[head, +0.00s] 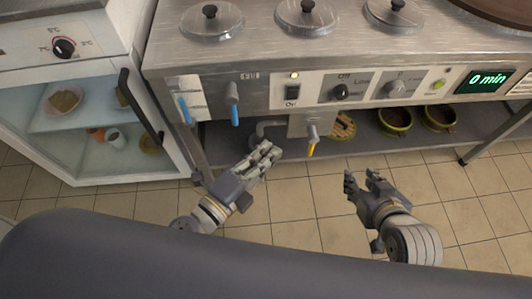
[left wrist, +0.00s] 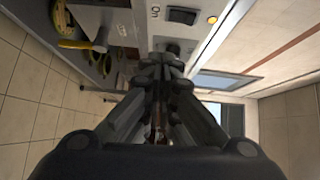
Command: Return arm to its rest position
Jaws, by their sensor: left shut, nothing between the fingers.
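My left gripper (head: 268,151) is shut and empty in the head view. It is in front of the steel counter, below the blue-handled tap (head: 234,115). Its closed fingers fill the middle of the left wrist view (left wrist: 162,68). My right gripper (head: 361,178) is open and empty over the tiled floor, right of the left gripper. Both are clear of the counter front.
The steel counter (head: 265,60) holds several lidded pots (head: 309,16). Bowls (head: 394,121) stand on its lower shelf. A yellow-handled tap (head: 312,141) juts out between my grippers. A glass-fronted cabinet (head: 60,100) stands left. The tiled floor (head: 460,205) at right is free.

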